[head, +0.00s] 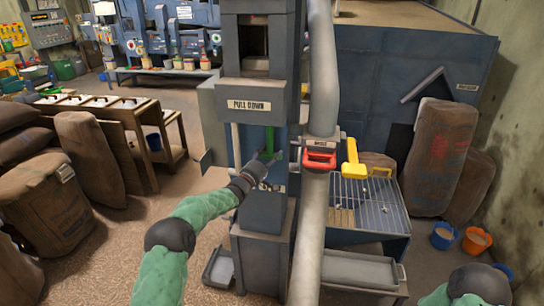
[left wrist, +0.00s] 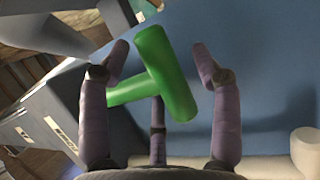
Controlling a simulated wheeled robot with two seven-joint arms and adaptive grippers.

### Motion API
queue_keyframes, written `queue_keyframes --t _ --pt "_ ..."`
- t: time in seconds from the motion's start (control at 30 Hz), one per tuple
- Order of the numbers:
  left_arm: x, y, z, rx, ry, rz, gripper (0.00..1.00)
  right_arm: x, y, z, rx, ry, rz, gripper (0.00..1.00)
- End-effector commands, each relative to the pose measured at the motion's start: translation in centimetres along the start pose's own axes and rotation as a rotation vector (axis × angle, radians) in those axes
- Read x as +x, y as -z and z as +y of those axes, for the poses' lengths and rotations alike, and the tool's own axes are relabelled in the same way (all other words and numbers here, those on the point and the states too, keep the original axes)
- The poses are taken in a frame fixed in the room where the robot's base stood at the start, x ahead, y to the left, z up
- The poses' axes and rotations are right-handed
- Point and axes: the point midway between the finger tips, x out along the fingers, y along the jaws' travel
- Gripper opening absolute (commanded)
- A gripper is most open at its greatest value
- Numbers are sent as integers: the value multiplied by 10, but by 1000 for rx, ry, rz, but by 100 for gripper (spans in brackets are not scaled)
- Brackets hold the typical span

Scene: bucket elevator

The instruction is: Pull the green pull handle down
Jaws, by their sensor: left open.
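In the left wrist view the handle (left wrist: 166,72) is a green T shape with a thick bar and a side stem. My left gripper (head: 265,166) is at the column, just below the handle. In the left wrist view its open fingers (left wrist: 160,62) stand on both sides of the green bar, with gaps between. My right gripper is not visible; only part of my right arm shows at the lower right.
A grey pipe (head: 316,215) runs down right of the column, with a red handle (head: 319,159) beside it. A yellow handle (head: 353,160) stands over a metal grate (head: 370,200). Sacks (head: 95,155) and a wooden bench (head: 125,110) are at the left.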

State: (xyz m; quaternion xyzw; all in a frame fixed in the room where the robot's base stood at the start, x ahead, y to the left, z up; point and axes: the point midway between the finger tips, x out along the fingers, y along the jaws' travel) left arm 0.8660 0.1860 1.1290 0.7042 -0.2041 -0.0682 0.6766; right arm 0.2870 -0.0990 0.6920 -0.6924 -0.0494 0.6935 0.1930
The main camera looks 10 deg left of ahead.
Motion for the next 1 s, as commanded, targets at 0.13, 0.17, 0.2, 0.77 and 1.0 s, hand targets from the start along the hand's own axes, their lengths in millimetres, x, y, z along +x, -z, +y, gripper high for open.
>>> queue_keyframes --t 0.13,0.17,0.2,0.77,1.0 --pt "9 0 0 0 -1 0 64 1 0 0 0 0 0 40" --pt "10 0 1 0 -1 0 64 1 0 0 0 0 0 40" --pt "11 0 1 0 -1 0 64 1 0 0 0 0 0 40" --pt "12 -1 0 0 1 -1 0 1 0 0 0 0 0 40" --pt "10 -4 -14 -2 5 -3 0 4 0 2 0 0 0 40"
